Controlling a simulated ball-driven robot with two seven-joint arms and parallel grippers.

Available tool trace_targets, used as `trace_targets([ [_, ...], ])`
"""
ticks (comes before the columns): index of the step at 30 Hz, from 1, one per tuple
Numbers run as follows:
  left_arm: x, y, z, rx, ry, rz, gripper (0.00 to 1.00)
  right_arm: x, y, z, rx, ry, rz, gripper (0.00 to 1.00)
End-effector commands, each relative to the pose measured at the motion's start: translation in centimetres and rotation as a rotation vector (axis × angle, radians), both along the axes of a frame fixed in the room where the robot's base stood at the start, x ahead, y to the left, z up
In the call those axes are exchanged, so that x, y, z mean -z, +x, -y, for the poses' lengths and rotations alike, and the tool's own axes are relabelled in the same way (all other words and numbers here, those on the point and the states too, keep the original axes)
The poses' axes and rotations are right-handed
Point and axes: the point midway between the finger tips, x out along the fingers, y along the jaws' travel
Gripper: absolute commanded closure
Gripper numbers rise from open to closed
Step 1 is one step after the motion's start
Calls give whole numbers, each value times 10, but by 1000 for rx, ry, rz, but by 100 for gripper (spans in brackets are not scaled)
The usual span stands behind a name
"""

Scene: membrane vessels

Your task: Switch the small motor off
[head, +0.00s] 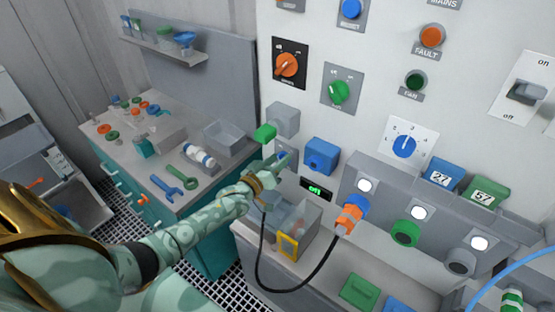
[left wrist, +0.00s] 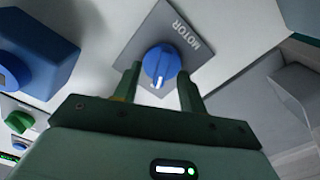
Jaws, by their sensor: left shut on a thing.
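The motor switch is a round blue knob (left wrist: 160,62) on a grey plate (left wrist: 205,18) lettered MOTOR, in the left wrist view. A white mark on the knob points toward the bottom of that picture. My left gripper (left wrist: 157,88) has one finger on each side of the knob and is shut on it. In the head view my left gripper (head: 280,164) is at the panel and hides most of the knob. A small display (head: 316,189) to its right shows green characters that look like "off". My right gripper is not in view.
A blue box (head: 321,156) juts from the panel just right of the gripper, and a grey box with a green handle (head: 265,133) is above left. An orange plug (head: 350,217) with a hanging black cable is below right.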

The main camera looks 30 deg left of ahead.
Motion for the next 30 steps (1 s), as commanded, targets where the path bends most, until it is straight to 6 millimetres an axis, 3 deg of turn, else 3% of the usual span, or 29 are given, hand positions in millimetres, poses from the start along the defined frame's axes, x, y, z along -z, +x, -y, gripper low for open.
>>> trace_targets([
  [18,2,-1,0,1,-46,-8,81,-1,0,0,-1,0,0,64],
  [19,2,-1,0,1,-46,-8,56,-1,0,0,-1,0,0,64],
  [21,2,-1,0,1,-46,-8,37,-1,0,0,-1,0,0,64],
  [30,1,-1,0,0,-45,-6,37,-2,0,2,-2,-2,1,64],
])
